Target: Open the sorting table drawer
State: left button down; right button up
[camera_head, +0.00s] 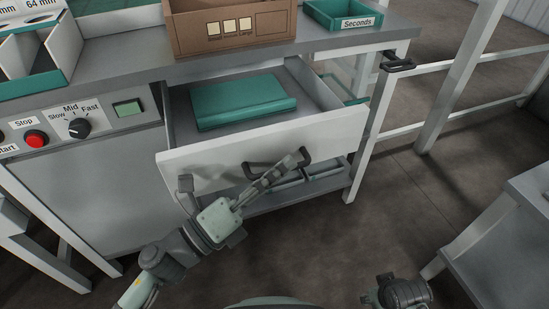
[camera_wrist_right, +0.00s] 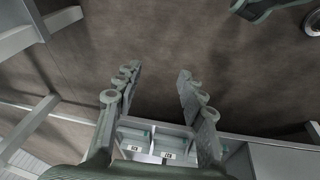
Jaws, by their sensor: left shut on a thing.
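The sorting table drawer (camera_head: 210,167) is pulled out from under the sorting table (camera_head: 130,73), with its inside in view. A green folded item (camera_head: 242,101) lies flat in it. A dark handle (camera_head: 256,170) is on the drawer's white front. My left gripper (camera_head: 292,163) is shut on the handle, at its right part. In the right wrist view, my right gripper (camera_wrist_right: 160,85) is open, with nothing between its fingers; the floor shows past them.
A cardboard box (camera_head: 232,32) and a green Seconds crate (camera_head: 343,14) stand on the table top. A control panel (camera_head: 80,127) with a red stop button is left of the drawer. Table legs and a white rail (camera_head: 470,60) stand at the right. Bare floor (camera_head: 400,200) lies in front.

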pick_arm(q)
jog(key=shift+s+d, duration=0.25)
jog(key=shift+s, duration=0.45)
jog(key=shift+s+d, duration=0.2)
jog(key=shift+s, duration=0.5)
jog(key=shift+s+d, duration=0.25)
jog(key=shift+s, duration=0.45)
jog(key=c, duration=1.6)
grip_release()
jog(key=v, duration=1.2)
jog(key=shift+f, duration=0.1)
